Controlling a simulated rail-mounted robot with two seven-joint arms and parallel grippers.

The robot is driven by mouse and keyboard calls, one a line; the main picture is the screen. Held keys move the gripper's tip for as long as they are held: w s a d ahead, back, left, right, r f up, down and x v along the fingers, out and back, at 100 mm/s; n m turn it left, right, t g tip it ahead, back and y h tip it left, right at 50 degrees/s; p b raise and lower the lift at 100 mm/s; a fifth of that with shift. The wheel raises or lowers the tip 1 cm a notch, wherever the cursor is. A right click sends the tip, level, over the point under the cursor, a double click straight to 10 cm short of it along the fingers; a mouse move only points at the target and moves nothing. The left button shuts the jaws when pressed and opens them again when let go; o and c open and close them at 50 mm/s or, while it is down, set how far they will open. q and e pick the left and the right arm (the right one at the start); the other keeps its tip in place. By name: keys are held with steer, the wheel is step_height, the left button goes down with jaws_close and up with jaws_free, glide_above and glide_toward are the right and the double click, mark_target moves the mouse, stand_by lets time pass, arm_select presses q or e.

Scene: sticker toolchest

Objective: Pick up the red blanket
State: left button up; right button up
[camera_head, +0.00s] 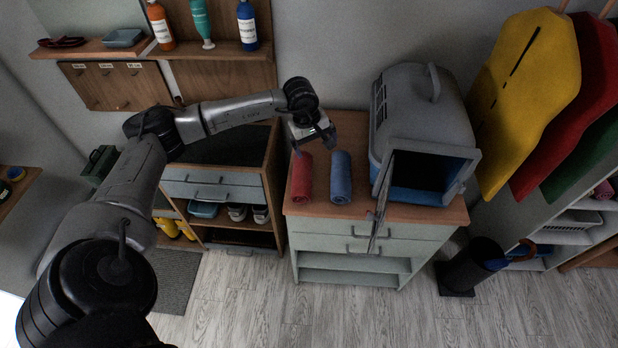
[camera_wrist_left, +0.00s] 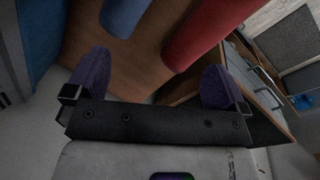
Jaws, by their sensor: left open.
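The rolled red blanket (camera_head: 302,180) lies on the wooden top of the low cabinet, near its left edge. My left gripper (camera_head: 317,143) is open and empty, just behind and above the far ends of the red blanket and the blue roll beside it. In the left wrist view the red blanket (camera_wrist_left: 205,28) lies beyond the right finger, its near end inside the gap. The purple-padded fingers (camera_wrist_left: 153,76) are apart and hold nothing. My right gripper is not in view.
A rolled blue blanket (camera_head: 340,178) lies close to the right of the red one. A grey pet carrier (camera_head: 420,105) with its door open stands farther right on the cabinet top (camera_head: 325,208). A wooden shelf unit (camera_head: 277,165) stands left of the cabinet.

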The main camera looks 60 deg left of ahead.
mark_target(301, 170)
arm_select(q)
steer(key=s+f+m+g, duration=0.1)
steer(key=f, duration=0.2)
steer(key=s+f+m+p, duration=0.1)
steer(key=f+m, duration=0.1)
steer(key=f, duration=0.1)
steer(key=s+a+f+m+g, duration=0.1)
steer(key=f, duration=0.2)
steer(key=shift+s+g+y, duration=0.3)
steer(key=shift+s+y, duration=0.1)
step_height(301, 170, down, 5)
steer(key=shift+s+r+p, duration=0.15)
steer(key=shift+r+p, duration=0.05)
steer(key=shift+p, duration=1.05)
steer(key=shift+f, duration=0.4)
steer(key=shift+c, duration=0.5)
steer(key=shift+r, duration=0.1)
steer(key=c, duration=1)
steer(key=shift+o, duration=0.2)
steer(key=shift+r, duration=0.1)
